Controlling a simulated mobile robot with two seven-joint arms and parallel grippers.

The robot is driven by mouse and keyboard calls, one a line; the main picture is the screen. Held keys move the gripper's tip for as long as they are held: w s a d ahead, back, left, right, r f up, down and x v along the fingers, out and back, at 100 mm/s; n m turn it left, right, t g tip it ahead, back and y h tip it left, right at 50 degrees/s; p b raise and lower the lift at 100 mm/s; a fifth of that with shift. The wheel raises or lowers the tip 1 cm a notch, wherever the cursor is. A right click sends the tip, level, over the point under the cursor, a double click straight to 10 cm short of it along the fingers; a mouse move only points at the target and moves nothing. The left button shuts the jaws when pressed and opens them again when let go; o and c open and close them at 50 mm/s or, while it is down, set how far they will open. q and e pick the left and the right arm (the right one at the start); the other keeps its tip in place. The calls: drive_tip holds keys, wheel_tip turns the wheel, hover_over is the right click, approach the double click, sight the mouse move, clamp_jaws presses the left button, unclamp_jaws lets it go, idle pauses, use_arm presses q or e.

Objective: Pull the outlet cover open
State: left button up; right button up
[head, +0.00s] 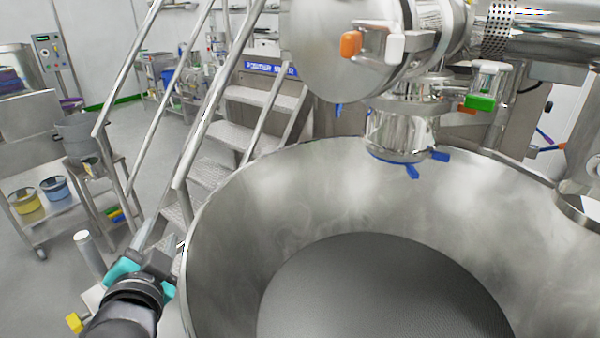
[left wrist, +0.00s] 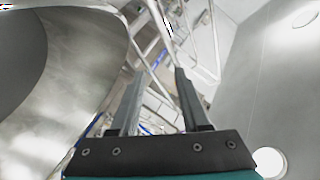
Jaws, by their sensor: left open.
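A round steel cover (head: 338,52) faces me at the upper middle of the head view and looks like the outlet cover. It appears closed against the steel housing. An orange knob (head: 351,44) and a white-ended handle (head: 392,46) sit at its front. My left gripper (head: 164,236) is low at the left, outside the bowl rim, well below and left of the cover. In the left wrist view my left gripper (left wrist: 160,74) has its two fingers apart with nothing between them. The cover is not identifiable there. My right gripper is not in view.
A large steel bowl (head: 225,215) fills the foreground under the outlet. A steel stair with handrails (head: 210,100) stands beyond my left gripper. A blue-handled clamp fitting (head: 400,150) hangs below the housing. A cart with buckets (head: 54,187) stands far left. Floor between is open.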

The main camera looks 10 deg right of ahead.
use_arm(q)
drive_tip(key=w+d+r+m+t+h, duration=0.1)
drive_tip(key=d+r+m+t+h, duration=0.25)
drive_tip(key=r+m, duration=0.4)
drive_tip(key=d+r+m+t+h, duration=0.2)
drive_tip(key=r+m+h, duration=0.2)
drive_tip(key=r, duration=0.6)
drive_tip(key=w+d+r+m+t+h, duration=0.1)
drive_tip(key=d+r+m+t+h, duration=0.25)
drive_tip(key=r+m, duration=0.4)
drive_tip(key=s+d+r+m+g+h, duration=0.3)
drive_tip(key=d+r+m+g+h, duration=0.3)
drive_tip(key=m+g, duration=0.7)
drive_tip(key=s+d+r+m+g+h, duration=0.5)
drive_tip(key=m+g, duration=0.3)
drive_tip(key=m, duration=1.2)
drive_tip(key=w+a+r+m+t+y, duration=0.2)
drive_tip(key=w+a+m+t+y, duration=0.3)
drive_tip(key=y, duration=0.3)
drive_tip(key=shift+n, duration=0.6)
drive_tip(key=p+x, duration=0.3)
drive_tip(key=x, duration=1.3)
drive_tip(key=shift+w, duration=0.2)
clamp_jaws()
